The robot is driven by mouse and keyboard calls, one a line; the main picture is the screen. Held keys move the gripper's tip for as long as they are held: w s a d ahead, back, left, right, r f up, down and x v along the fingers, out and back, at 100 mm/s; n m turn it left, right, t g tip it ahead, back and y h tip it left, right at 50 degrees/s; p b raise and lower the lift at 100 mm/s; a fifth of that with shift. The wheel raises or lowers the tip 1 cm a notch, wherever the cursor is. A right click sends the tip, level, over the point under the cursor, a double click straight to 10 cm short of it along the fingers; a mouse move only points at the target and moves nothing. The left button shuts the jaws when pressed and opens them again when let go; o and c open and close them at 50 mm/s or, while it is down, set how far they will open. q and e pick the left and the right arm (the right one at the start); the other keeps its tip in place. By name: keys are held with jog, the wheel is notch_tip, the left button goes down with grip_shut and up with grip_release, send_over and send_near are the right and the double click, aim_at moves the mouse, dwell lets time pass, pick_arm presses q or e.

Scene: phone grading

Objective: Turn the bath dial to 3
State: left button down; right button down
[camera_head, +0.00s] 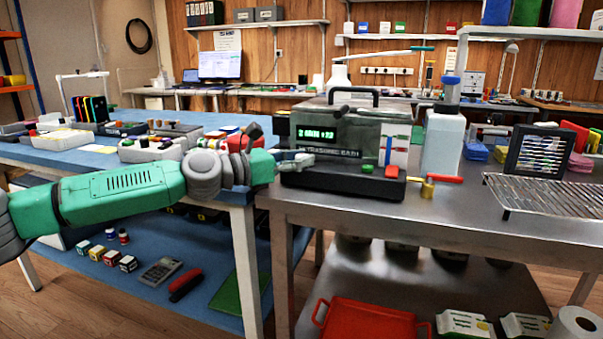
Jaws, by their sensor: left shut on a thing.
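The ultrasonic bath (345,160) is a grey box with a black base and a top handle, standing on the steel table. Its green display (316,133) seems to begin with a 2; the small text is hard to read. My left gripper (292,161) reaches in from the left to the lower left of the bath's front. It is shut on the bath dial, which the fingers mostly hide, so its pointer cannot be read. My right gripper is not in view.
A brass valve with a red handle (443,178) sticks out at the bath's right front. A white jug (443,143) stands behind it. A wire rack (545,194) lies farther right. The steel table's front strip (400,220) is clear.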

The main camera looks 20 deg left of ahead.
pick_arm(q)
jog(key=shift+w+a+m+g+h+p, duration=0.1)
jog(key=shift+m+g+h+p, duration=0.15)
jog(key=shift+m+g+h, duration=0.25)
jog(key=shift+w+a+m+g+h+p, duration=0.1)
jog(key=shift+m+g+h+p, duration=0.1)
jog(key=shift+m+g+h, duration=0.3)
jog(key=shift+r+m+g, duration=0.1)
jog(key=shift+m+g, duration=0.3)
jog(key=shift+g, duration=0.2)
jog(key=shift+m+g+h+p, duration=0.3)
jog(key=shift+g+h, duration=0.1)
jog(key=shift+h, duration=0.1)
jog(key=c, duration=1.2)
grip_release()
jog(key=v, duration=0.8)
